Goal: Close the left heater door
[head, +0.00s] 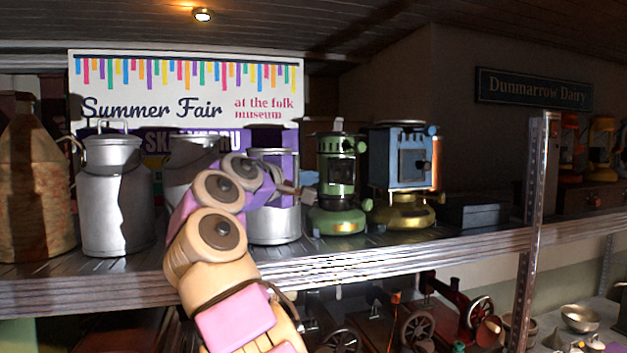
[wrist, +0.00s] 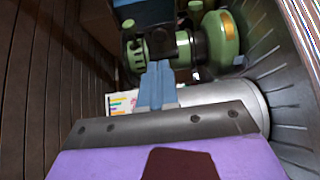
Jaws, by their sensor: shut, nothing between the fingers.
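The left heater (head: 337,185) is green with a round base and stands upright on the shelf. It also shows sideways in the wrist view (wrist: 222,40). A dark panel (wrist: 184,44) shows on its front there; I cannot tell how far its door stands open. My gripper (head: 308,186) is just left of the green heater in the head view. In the wrist view its blue-grey fingers (wrist: 158,70) are together, empty, and point at the heater's front. I cannot tell whether they touch it.
A blue heater (head: 400,155) on a gold base stands right of the green one. Silver milk cans (head: 112,200) stand to the left, one close behind my arm. The shelf's front edge (head: 400,255) runs below. A metal post (head: 535,190) rises at right.

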